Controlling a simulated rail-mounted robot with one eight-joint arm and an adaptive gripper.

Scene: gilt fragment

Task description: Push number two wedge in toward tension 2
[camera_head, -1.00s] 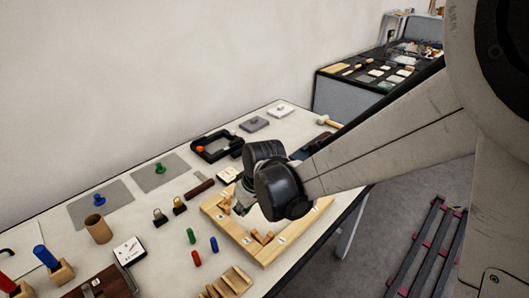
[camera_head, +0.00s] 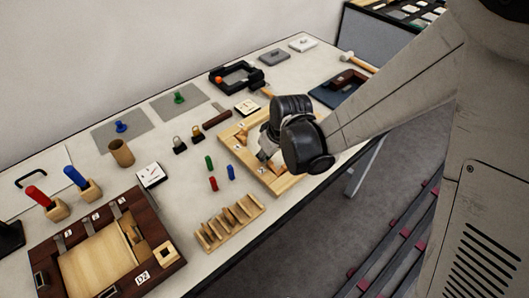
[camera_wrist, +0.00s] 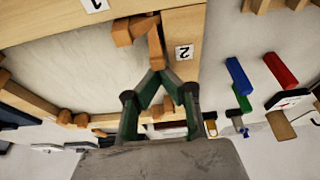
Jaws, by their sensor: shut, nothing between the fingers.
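The light wooden frame (camera_head: 285,184) lies on the white table, with my gripper (camera_head: 263,158) low over its near corner in the head view. In the wrist view, the number 2 label (camera_wrist: 184,52) sits on the frame's bar. Beside it, in the inner corner, is an orange-brown wooden wedge (camera_wrist: 156,48), with another wedge piece (camera_wrist: 122,33) against it. My gripper (camera_wrist: 164,74) is shut and empty, its green fingertips at the end of the wedge beside the 2. I cannot tell whether they touch it. The number 1 label (camera_wrist: 95,4) is on the adjoining bar.
A slotted wooden rack (camera_head: 230,222) and a dark wooden box frame (camera_head: 165,262) are nearer. More wedges (camera_wrist: 73,119) lie at another frame corner.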

